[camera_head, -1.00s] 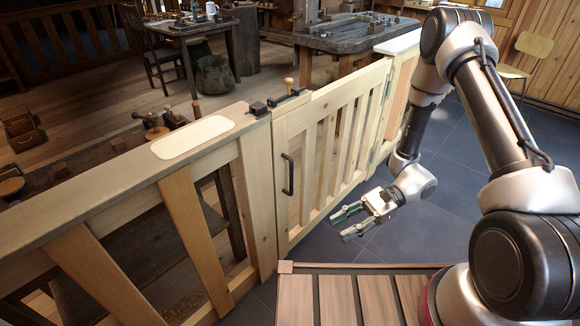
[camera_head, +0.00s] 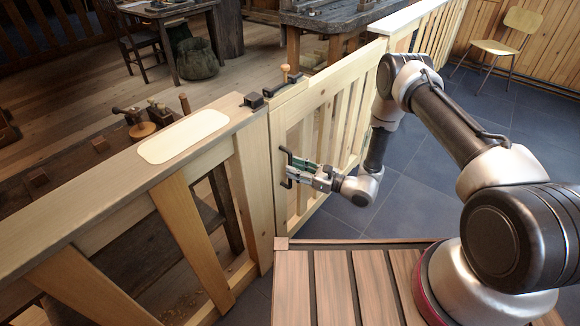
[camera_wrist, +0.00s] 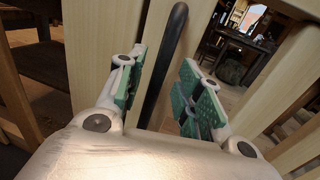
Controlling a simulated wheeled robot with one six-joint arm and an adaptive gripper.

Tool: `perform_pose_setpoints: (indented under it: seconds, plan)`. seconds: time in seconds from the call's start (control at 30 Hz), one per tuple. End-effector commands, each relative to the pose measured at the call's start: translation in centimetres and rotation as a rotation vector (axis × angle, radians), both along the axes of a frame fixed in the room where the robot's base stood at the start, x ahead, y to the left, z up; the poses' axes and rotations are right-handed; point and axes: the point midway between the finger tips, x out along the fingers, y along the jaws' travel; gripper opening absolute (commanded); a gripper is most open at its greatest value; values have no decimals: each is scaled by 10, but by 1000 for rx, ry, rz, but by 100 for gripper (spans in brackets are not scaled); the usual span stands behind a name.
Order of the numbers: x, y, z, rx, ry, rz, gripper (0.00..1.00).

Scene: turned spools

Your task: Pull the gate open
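The gate (camera_head: 343,112) is a pale slatted wooden gate in line with the fence, its latch side next to the post. Its dark handle (camera_head: 287,166) is an upright bar on the near face, partly hidden by my gripper. My gripper (camera_head: 302,170) is at the handle. In the wrist view the black handle (camera_wrist: 165,62) runs between the two green-padded fingers of my gripper (camera_wrist: 164,92), with gaps on both sides, so the fingers are open around it. A dark latch (camera_head: 282,84) with a wooden knob (camera_head: 285,72) sits on top of the gate.
The fence (camera_head: 150,190) with a pale plate (camera_head: 183,136) on its rail stands to the left. Blue-grey floor tiles (camera_head: 420,190) are clear right of the gate; a chair (camera_head: 503,45) stands far back.

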Motion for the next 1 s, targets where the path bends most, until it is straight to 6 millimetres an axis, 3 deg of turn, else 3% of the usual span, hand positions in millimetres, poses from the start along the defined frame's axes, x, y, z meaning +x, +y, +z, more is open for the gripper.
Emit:
perform_pose_setpoints:
  seconds: [0.2, 0.47, 0.5, 0.7, 1.0]
  plan:
    - [10, 20, 0, -1, 0, 0, 35]
    - [11, 23, 0, -1, 0, 0, 35]
    - [11, 23, 0, -1, 0, 0, 34]
    - [11, 22, 0, -1, 0, 1, 0]
    - [10, 19, 0, -2, 1, 3, 0]
